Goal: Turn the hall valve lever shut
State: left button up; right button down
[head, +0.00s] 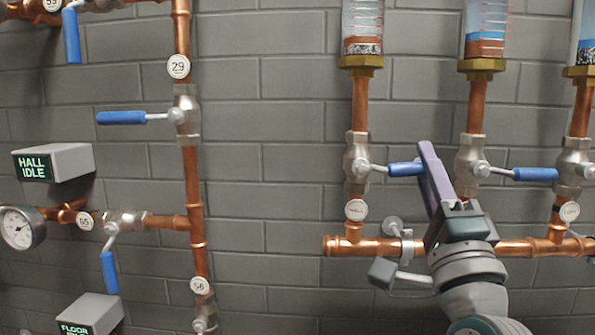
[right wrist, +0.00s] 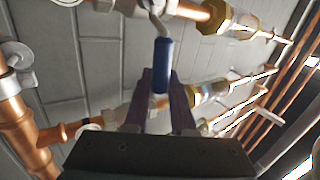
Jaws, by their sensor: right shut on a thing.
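The hall valve (head: 357,160) sits on the left vertical copper pipe of the right-hand group, above a round tag (head: 355,209) that seems to read HALL. Its blue lever handle (head: 402,169) points right, about level, across the upright pipe. My right gripper (head: 428,165) comes up from below, its purple fingers at the handle's free end. In the right wrist view the blue handle (right wrist: 162,65) runs in between the two fingers (right wrist: 165,88), and the gripper is shut on it. The grip on the handle's tip is partly hidden by the fingers in the head view. My left gripper is out of view.
A neighbouring valve with a blue lever (head: 535,174) stands close to the right of my gripper. A horizontal copper pipe (head: 375,246) runs below, with a grey-ended rod (head: 383,272) beside my wrist. More pipes, levers and a HALL IDLE display (head: 60,163) are at left.

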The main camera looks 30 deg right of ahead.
jog(key=shift+f+m+g+h+b, duration=0.4)
jog(key=shift+f+m+h, duration=0.1)
jog(key=shift+m, duration=0.3)
jog(key=c, duration=0.8)
grip_release()
jog(key=shift+o, duration=0.2)
jog(key=b+v, duration=0.1)
jog(key=v, duration=0.6)
jog(key=shift+s+f, duration=0.15)
jog(key=shift+a, duration=0.1)
